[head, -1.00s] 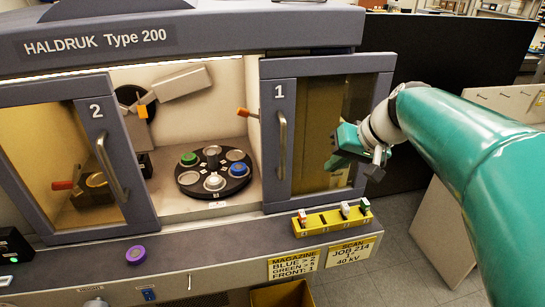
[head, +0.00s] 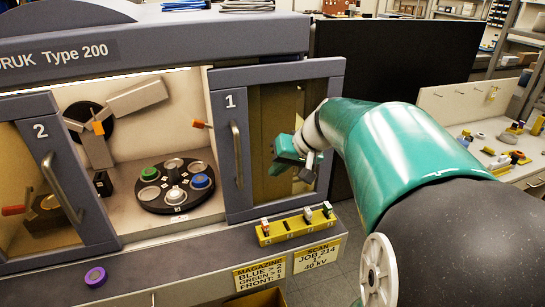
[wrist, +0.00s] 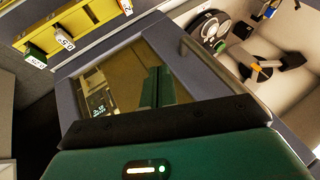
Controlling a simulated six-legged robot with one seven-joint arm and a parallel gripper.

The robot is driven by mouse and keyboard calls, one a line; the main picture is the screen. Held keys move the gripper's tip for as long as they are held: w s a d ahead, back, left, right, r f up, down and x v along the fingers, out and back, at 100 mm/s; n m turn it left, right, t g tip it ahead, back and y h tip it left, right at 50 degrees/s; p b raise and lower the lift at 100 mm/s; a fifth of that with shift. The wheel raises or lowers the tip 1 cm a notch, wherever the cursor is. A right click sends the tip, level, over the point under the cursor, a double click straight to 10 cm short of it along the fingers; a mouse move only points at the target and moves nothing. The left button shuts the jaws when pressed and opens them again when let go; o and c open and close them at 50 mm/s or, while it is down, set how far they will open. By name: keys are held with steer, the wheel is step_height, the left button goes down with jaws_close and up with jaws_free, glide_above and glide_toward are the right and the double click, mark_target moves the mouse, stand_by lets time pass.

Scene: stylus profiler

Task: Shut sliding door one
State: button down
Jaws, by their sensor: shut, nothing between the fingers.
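Sliding door one (head: 213,150) is a grey-framed, tinted glass panel marked 1, at the right of the cabinet front. Its upright bar handle (head: 237,155) is near its left edge. A wide opening lies between it and sliding door two (head: 62,170), so door one stands open. My gripper (head: 284,166) is shut and empty, in front of door one's glass and to the right of the handle, apart from the handle. In the wrist view my gripper (wrist: 160,122) shows against the glass of door one (wrist: 120,85), with a green reflection in it.
Inside the opening is a dark carousel (head: 152,197) with green and blue pieces. A yellow rack (head: 290,227) with small items sits on the ledge below door one. A purple ring (head: 95,277) lies on the ledge at left. A black panel (head: 400,50) stands behind.

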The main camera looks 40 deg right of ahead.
steer(key=w+a+f, duration=0.3)
steer(key=w+a, duration=0.1)
steer(key=shift+a, duration=0.2)
steer(key=shift+w+a+f, duration=0.1)
